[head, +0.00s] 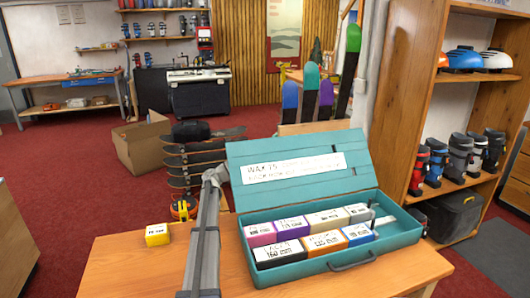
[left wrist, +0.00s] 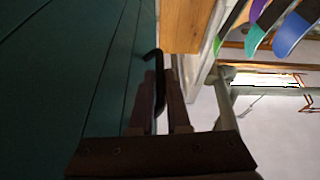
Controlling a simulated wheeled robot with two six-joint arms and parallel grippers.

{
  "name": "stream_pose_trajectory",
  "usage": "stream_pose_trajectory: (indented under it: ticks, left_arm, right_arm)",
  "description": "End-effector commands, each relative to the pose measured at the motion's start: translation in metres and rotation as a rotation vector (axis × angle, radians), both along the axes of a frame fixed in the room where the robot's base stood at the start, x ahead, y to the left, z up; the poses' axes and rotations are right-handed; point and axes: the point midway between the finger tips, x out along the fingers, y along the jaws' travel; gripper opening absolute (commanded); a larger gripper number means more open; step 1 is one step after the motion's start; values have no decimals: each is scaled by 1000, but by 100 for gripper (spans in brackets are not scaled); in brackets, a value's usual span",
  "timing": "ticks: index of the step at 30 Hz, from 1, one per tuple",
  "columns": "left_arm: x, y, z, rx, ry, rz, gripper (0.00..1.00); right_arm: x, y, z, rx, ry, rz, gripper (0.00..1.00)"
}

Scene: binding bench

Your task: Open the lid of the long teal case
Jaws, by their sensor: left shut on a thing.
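The long teal case (head: 300,272) sits on the wooden table, with several coloured, labelled boxes in two rows inside it. Its teal lid (head: 290,188) is raised and leans back behind the boxes, with a white label on its inner face. My left gripper (head: 222,176) is at the lid's left edge. In the left wrist view my left gripper (left wrist: 166,85) is shut on a black curved handle (left wrist: 158,88) beside the dark teal lid surface (left wrist: 60,80). A dark carrying handle (head: 352,262) is on the case's front. My right gripper is not in view.
A small yellow box (head: 157,235) stands on the table (head: 130,272) left of my left arm. An orange tape measure (head: 184,208) is near the table's back edge. A wooden shelf unit (head: 420,100) with boots and helmets stands at the right. The table's front left is clear.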

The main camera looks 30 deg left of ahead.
Motion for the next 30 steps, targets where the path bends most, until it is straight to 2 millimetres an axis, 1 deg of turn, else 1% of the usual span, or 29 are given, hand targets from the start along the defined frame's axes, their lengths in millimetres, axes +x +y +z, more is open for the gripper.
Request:
stream_pose_trajectory:
  ticks: [7,10,15,18,21,25,30]
  left_arm:
    - [0,0,1,2,-2,0,0]
    - [-4,-4,11,28,-25,0,0]
    - [-23,-24,39,146,-131,-1,0]
    - [-35,-38,51,224,-201,-1,0]
    - [-46,-50,59,290,-262,-1,0]
    - [-54,-60,62,347,-314,-1,0]
    - [-56,-62,61,366,-331,0,0]
  right_arm:
    - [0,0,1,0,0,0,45]
    - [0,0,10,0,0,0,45]
    - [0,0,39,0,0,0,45]
    - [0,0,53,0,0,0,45]
    - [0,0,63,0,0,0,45]
    - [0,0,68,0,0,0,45]
    - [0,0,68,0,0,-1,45]
